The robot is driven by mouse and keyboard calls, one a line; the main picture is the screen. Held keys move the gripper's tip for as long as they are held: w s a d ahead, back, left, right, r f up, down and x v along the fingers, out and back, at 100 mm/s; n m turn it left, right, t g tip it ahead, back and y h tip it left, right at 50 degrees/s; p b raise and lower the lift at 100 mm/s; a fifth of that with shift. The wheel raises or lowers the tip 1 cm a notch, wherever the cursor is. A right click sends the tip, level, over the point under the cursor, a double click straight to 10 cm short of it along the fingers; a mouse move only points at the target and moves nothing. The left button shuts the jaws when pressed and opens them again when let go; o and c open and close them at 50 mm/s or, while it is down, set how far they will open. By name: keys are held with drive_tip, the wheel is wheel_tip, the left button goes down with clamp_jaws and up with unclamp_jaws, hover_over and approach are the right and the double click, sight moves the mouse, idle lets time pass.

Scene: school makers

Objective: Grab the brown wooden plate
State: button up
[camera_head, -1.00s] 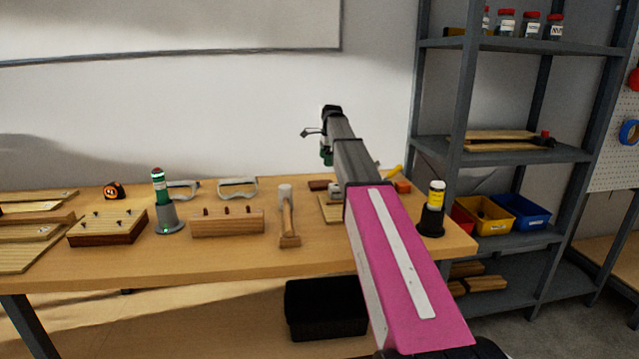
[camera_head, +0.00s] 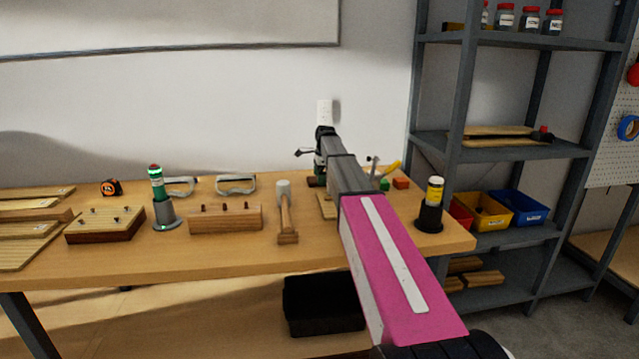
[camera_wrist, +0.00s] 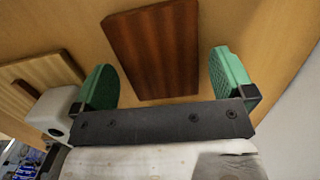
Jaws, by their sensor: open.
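The brown wooden plate (camera_wrist: 153,50) lies flat on the workbench in the wrist view, a dark reddish-brown rectangle. My gripper (camera_wrist: 165,75) is open, with one green finger pad to the left of the plate and one to the right. The plate's near edge reaches into the gap between the pads, and I see no contact. In the head view, my arm hides most of the plate's area, and the gripper end (camera_head: 318,170) is over the back of the bench.
A lighter wooden board (camera_wrist: 45,75) lies left of the gripper. A wall rises behind the bench.

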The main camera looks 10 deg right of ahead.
drive_tip(key=shift+f, duration=0.45)
drive_tip(key=c, duration=0.8)
drive_tip(key=shift+c, duration=0.2)
drive_tip(key=shift+r, duration=0.2)
